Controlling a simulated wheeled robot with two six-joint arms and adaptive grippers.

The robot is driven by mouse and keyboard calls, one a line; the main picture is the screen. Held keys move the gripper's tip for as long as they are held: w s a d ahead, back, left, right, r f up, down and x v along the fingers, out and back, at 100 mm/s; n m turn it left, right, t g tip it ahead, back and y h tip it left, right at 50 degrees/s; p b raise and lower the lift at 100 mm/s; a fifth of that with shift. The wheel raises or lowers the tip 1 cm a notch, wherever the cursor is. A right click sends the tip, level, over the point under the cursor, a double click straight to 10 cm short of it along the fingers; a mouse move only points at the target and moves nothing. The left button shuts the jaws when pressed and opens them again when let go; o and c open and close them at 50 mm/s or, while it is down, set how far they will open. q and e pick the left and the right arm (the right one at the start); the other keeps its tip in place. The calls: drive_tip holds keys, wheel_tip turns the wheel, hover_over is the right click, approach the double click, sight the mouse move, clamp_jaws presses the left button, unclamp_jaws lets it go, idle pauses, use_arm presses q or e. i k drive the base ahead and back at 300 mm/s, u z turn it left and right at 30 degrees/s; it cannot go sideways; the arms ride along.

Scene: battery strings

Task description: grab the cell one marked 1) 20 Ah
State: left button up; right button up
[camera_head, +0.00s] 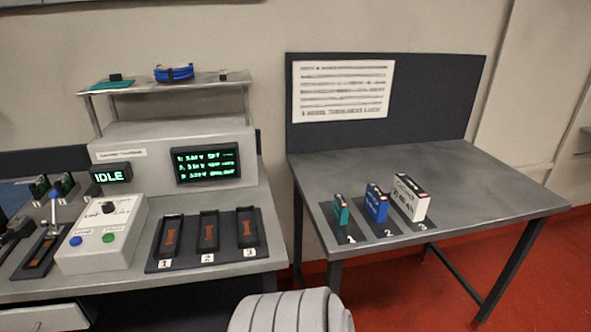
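Three cells stand upright in a row on a dark holder (364,233) on the right table. The smallest is a teal cell (341,211) at the tag marked 1 (351,240). A larger blue cell (377,204) stands behind the tag marked 2. The largest is a white cell (411,199) at the tag marked 3. The print on the teal cell is too small to read, so I cannot confirm 20 Ah. Neither gripper is in view.
The right table (470,195) is clear to the right of the cells. On the left bench are three dark numbered slots (208,233), a control box (103,232), and displays, one reading IDLE (112,174). A gap separates bench and table. A sheet (343,90) hangs behind.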

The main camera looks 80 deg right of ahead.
sight(341, 208)
drive_tip(key=z, duration=0.7)
drive_tip(key=k, duration=0.95)
drive_tip(key=z, duration=1.65)
drive_tip(key=i, duration=0.85)
drive_tip(key=z, duration=0.65)
drive_tip(key=i, duration=0.65)
drive_tip(key=u, duration=0.1)
